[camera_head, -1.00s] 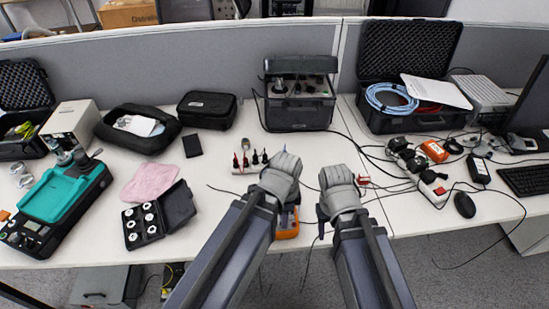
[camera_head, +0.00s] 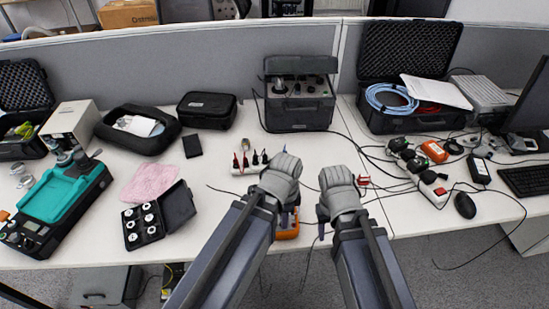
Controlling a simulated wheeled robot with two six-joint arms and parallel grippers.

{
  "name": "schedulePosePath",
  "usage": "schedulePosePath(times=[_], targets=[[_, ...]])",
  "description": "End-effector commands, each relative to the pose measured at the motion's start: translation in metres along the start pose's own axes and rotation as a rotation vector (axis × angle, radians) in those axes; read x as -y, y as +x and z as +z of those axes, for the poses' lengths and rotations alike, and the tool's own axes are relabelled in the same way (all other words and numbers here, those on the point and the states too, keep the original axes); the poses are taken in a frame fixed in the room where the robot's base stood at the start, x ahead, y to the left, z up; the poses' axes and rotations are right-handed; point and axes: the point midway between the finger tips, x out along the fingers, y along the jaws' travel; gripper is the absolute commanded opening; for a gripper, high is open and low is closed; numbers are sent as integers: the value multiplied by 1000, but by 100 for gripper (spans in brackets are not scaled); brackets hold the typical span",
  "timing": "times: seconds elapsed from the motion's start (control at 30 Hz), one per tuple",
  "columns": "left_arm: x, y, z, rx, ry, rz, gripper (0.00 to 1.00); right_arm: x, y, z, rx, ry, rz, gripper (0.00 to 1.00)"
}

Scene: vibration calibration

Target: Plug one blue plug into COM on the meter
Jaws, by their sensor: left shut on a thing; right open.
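The meter (camera_head: 288,232) is orange and dark and sits at the table's front edge. It is partly covered by my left gripper and arm, and its COM socket cannot be made out. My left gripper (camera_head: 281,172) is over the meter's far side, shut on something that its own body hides. My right gripper (camera_head: 338,190) is open, just right of the meter. Several red and black plugs (camera_head: 255,158) stand in a white holder behind my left gripper. A thin dark lead hangs beside the meter.
A black instrument case (camera_head: 300,100) stands at the back middle. A power strip (camera_head: 434,190) with adapters and cables lies to the right. A black box of white discs (camera_head: 146,222) and a pink cloth (camera_head: 151,183) lie to the left. The white tabletop between them is mostly clear.

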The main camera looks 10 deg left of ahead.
Motion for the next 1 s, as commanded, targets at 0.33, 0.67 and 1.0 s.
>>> schedulePosePath(times=[0.33,0.67,1.0], targets=[[0,3,0,0,0,0,0,0,3,0,0,0,0,50],[0,3,0,0,0,0,0,0,3,0,0,0,0,50],[0,6,0,0,0,0,0,0,6,0,0,0,0,50]])
